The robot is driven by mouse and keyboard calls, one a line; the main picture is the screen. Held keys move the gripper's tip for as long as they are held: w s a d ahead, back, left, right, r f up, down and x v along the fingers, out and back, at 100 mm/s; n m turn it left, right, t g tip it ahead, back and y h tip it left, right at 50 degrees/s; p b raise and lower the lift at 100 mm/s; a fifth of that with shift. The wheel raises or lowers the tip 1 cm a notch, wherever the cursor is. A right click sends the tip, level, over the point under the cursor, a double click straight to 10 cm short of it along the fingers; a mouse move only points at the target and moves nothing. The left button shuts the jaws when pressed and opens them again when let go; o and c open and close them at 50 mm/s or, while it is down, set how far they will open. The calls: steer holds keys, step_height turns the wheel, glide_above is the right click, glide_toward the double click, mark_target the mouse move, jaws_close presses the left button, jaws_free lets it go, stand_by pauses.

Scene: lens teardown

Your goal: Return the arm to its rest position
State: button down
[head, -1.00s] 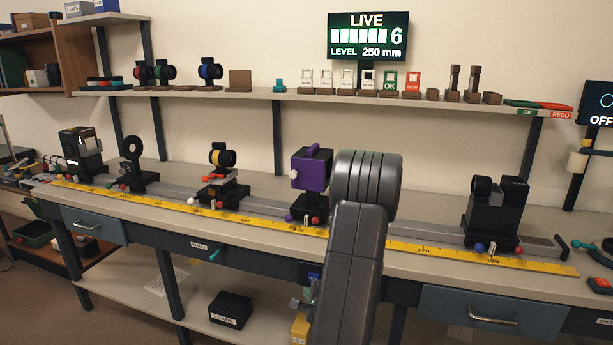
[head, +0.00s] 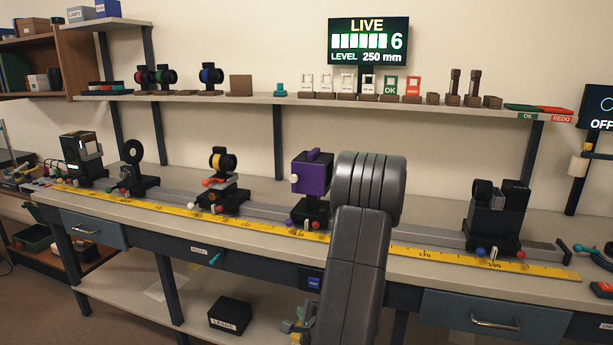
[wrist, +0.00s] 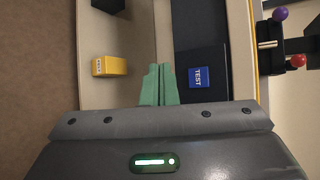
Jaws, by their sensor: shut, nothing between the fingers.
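My arm rises in front of the bench in the head view, its grey links hiding part of the rail right of the purple block (head: 311,176). My gripper shows low in the head view (head: 291,327), below the bench top and partly hidden by the arm. In the wrist view its two green fingers (wrist: 158,85) lie together, shut and empty. Past them are the bench's dark front with a blue TEST button (wrist: 200,77) and the lower shelf with a yellow box (wrist: 109,66). The fingers appear apart from both.
The optical rail with a yellow ruler (head: 420,255) runs along the bench and carries several mounts, including a black one (head: 497,218) at right. Drawers (head: 490,312) line the front. A black LEADS box (head: 230,315) stands on the lower shelf. A LIVE screen (head: 368,42) reads 6.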

stand_by(0.4)
steer(key=w, duration=0.1)
steer(key=w+d, duration=0.1)
steer(key=w, duration=0.3)
steer(key=shift+w+d+f+p, duration=0.25)
steer(key=shift+d+p, duration=0.05)
steer(key=shift+d, duration=0.05)
steer(key=shift+b, duration=1.25)
steer(key=r+p, duration=0.1)
steer(key=p, duration=0.1)
steer(key=shift+p, duration=0.35)
